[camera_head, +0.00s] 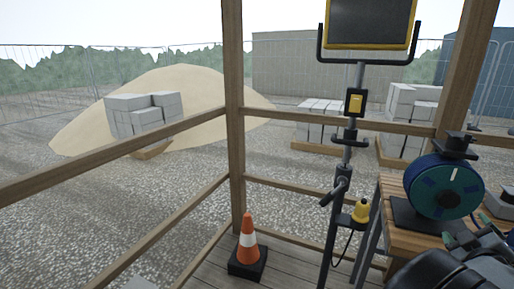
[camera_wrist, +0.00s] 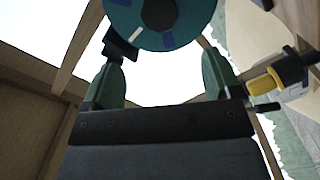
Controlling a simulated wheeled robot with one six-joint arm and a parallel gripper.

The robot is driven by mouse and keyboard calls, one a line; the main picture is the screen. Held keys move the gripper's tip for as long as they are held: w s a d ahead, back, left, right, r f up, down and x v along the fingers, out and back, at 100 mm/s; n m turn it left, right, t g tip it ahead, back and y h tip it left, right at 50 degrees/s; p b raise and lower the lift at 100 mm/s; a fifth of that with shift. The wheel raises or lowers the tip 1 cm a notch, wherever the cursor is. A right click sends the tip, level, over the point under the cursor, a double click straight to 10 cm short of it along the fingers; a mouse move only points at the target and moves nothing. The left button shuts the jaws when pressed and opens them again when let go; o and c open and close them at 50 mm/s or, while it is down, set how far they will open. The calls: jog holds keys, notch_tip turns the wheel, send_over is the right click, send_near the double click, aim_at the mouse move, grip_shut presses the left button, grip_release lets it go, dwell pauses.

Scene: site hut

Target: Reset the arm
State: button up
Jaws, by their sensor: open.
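My gripper (camera_head: 468,234) is at the lower right of the head view, at the right end of the wooden bench. Its green fingers also show in the wrist view (camera_wrist: 162,62), standing apart with nothing between them. A round teal and dark blue reel (camera_head: 445,187) stands on the bench just beyond the fingers. The round teal thing at the top of the wrist view (camera_wrist: 160,25) looks like the same reel, beyond the fingertips. I cannot tell the exact gap between them. My dark arm hides part of the bench.
The wooden bench (camera_head: 410,243) holds the reel. Left of it stands a dark pole with a screen (camera_head: 370,22) and a yellow lamp (camera_head: 361,211). An orange cone (camera_head: 248,240) stands on the plank floor. Wooden rails (camera_head: 120,158) bound the hut.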

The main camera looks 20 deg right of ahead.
jog(key=s+d+f+m+g+h, duration=0.1)
jog(key=s+d+f+m+g, duration=0.2)
jog(key=s+f+m+g, duration=0.25)
jog(key=w+a+r+m+g+y+p, duration=0.1)
jog(key=w+a+m+g+y+p, duration=0.2)
jog(key=a, duration=0.4)
jog(key=w+a+m+g+y+p, duration=0.25)
jog(key=w+a+p, duration=0.2)
jog(key=a, duration=0.35)
jog(key=w+a+r+n+y+p, duration=0.1)
jog(key=a+r+p, duration=0.3)
jog(key=a, duration=0.6)
jog(key=w+a+r+n+y+p, duration=0.2)
jog(key=a+r+n+y+p, duration=0.1)
jog(key=a, duration=0.8)
jog(key=w+a+r+n+t+y+p, duration=0.1)
jog(key=w+a+r+n+y+p, duration=0.1)
jog(key=a, duration=0.8)
notch_tip(320, 180, up, 4)
jog(key=n+y+p, duration=0.1)
jog(key=n+p, duration=0.1)
jog(key=p, duration=0.1)
jog(key=shift+w+a+r, duration=0.15)
jog(key=shift+w+r, duration=0.05)
